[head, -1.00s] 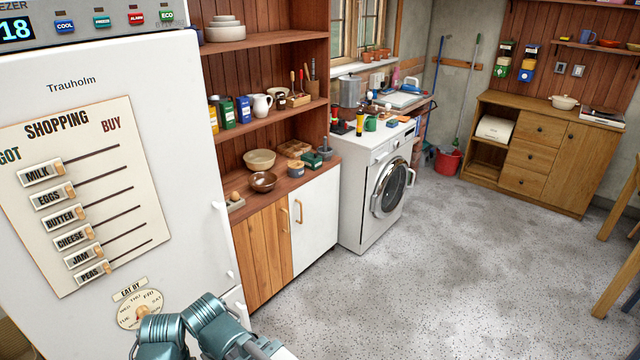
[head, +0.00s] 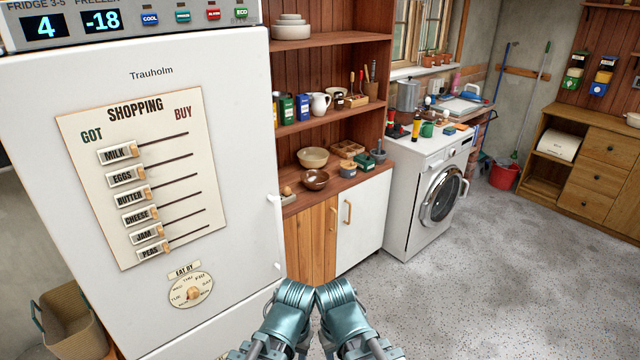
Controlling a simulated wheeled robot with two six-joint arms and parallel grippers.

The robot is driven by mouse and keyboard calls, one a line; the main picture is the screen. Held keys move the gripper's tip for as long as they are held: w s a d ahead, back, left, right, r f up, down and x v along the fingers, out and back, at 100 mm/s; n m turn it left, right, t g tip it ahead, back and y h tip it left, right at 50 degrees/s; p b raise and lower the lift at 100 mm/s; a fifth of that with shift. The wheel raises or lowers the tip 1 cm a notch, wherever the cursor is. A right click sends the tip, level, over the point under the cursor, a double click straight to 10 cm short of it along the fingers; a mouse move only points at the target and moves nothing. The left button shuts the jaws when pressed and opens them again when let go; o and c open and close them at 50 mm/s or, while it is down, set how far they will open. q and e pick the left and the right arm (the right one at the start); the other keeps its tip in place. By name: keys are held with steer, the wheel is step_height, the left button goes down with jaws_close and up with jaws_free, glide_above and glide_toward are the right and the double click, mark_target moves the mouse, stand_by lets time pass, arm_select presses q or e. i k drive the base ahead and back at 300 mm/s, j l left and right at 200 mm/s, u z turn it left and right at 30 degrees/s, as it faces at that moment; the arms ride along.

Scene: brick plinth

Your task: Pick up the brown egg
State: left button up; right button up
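A small brown, rounded thing that looks like the brown egg (head: 287,191) sits at the left end of the wooden counter, close to the fridge's right edge. It seems to rest in or on a low grey holder, too small to make out well. Two teal parts of my arms show side by side at the bottom middle of the head view, well in front of and below the counter. I cannot see the fingertips of either gripper.
The white fridge (head: 240,120) fills the left and stands close beside the egg. A dark brown bowl (head: 316,180) and a cream bowl (head: 312,157) stand right of the egg. A shelf (head: 330,120) with jars hangs above. The speckled floor (head: 450,290) is clear at right.

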mark_target(286, 191)
steer(key=i+l+u, duration=0.1)
steer(key=i+l, duration=0.45)
steer(key=i, duration=0.3)
steer(key=i+l, duration=0.65)
steer(key=i, duration=0.15)
steer(key=i+l+u, duration=0.15)
steer(key=i+l, duration=0.5)
steer(key=i, duration=0.15)
